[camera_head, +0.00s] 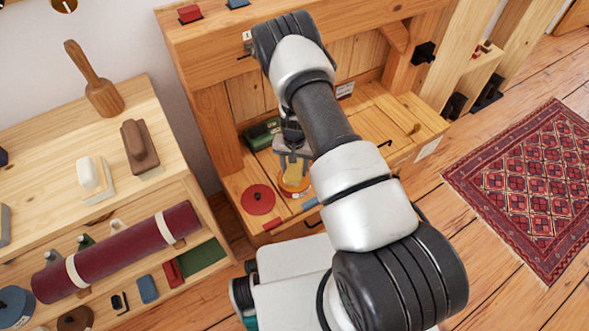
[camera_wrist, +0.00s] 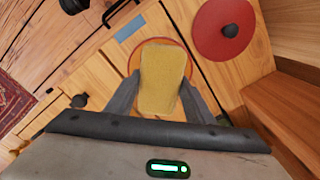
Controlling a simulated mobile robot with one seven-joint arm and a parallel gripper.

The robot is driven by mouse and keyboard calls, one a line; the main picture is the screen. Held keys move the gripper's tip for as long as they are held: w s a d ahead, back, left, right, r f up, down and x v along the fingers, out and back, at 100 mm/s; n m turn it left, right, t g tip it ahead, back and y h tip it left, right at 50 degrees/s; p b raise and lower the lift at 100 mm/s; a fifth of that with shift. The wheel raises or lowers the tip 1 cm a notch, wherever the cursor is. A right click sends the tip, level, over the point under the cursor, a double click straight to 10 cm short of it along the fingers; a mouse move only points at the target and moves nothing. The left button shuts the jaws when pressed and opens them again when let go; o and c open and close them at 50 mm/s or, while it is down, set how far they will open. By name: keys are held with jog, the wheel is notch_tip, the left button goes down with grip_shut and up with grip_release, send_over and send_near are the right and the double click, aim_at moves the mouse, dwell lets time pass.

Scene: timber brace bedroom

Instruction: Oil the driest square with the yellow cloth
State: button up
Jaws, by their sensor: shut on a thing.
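My gripper (camera_head: 293,160) points down over the wooden bench top (camera_head: 236,182) and is shut on the yellow cloth (camera_head: 292,174). In the wrist view the cloth (camera_wrist: 162,75) is a flat yellow pad between my two grey fingers. Below it is a round orange-rimmed dish (camera_head: 295,191), partly hidden by the cloth; its rim also shows in the wrist view (camera_wrist: 134,60). I cannot tell whether the cloth touches the dish. The bench top has pale wood panels with dark seams, but I cannot tell which square is driest.
A red disc with a dark knob (camera_head: 257,200) lies left of the dish. A blue strip (camera_head: 311,203) and a red strip (camera_head: 272,224) lie near the front edge. A green case (camera_head: 262,134) stands behind. A shelf unit (camera_head: 50,140) is at left, a patterned rug (camera_head: 530,180) at right.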

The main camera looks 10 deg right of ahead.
jog(key=shift+r+p, duration=1.1)
jog(key=shift+r, duration=1.1)
notch_tip(320, 180, up, 9)
jog(key=w+a+n, duration=0.1)
jog(key=w, duration=0.1)
notch_tip(320, 180, up, 22)
jog(key=f+n, duration=0.1)
jog(key=n, duration=0.2)
send_over(294, 168)
jog(key=s+a, duration=0.1)
jog(key=s+r+p, duration=0.3)
jog(key=r+p, duration=0.7)
jog(key=p, duration=0.1)
jog(key=s+d+r+n+p, duration=0.1)
jog(key=s+r+p, duration=0.3)
jog(key=r+p, duration=0.7)
jog(key=shift+d+r, duration=0.15)
jog(key=shift+r, duration=0.05)
jog(key=shift+f, duration=0.1)
